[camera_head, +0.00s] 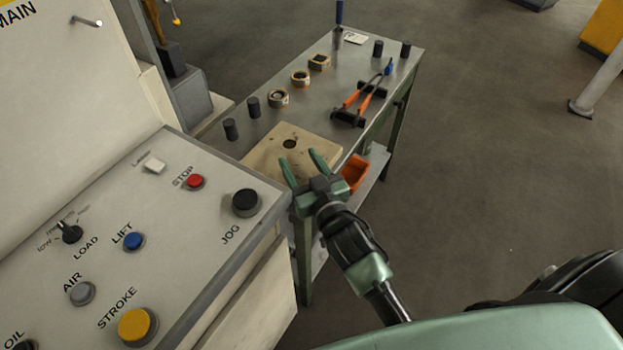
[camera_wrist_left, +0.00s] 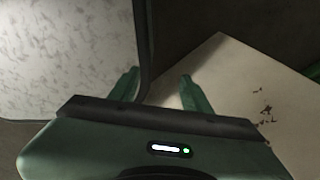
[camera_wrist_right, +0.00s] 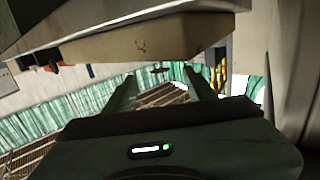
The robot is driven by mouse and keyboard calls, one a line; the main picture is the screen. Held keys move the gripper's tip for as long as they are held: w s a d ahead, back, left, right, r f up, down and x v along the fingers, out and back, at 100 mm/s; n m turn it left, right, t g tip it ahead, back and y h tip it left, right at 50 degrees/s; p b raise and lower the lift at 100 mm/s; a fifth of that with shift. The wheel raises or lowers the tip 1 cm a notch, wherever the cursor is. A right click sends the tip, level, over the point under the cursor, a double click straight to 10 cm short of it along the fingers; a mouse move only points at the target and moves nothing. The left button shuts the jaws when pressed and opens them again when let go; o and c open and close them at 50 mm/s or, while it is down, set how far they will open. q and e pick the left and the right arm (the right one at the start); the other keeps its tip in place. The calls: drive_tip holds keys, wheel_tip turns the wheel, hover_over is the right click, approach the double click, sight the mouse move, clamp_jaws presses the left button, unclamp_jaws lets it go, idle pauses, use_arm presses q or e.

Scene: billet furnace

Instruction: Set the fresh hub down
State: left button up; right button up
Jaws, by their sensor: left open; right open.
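No piece is in either gripper, and I cannot tell which piece is the fresh hub. Three ring-shaped pieces with copper-coloured rims, one of them this near ring (camera_head: 279,98), stand in a row on the metal bench (camera_head: 345,62). A pale wooden block (camera_head: 262,157) with a dark round spot (camera_head: 290,144) in its top lies at the bench's near end. My right gripper (camera_head: 302,160) is open and empty by the block's near edge. In the right wrist view the block's side (camera_wrist_right: 145,42) shows beyond the open fingers. My left gripper (camera_wrist_left: 158,85) is open and empty.
Orange-handled tongs (camera_head: 358,103) lie on a dark rest at the bench's right edge. Several dark cylinders, such as this one (camera_head: 230,129), stand on the bench. An orange bin (camera_head: 354,174) sits below. A control panel (camera_head: 185,235) with buttons fills the left. Floor at right is mostly clear.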

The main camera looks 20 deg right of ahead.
drive_tip(key=s, duration=0.8)
drive_tip(key=shift+d+r+b, duration=0.25)
drive_tip(key=shift+d+b, duration=0.05)
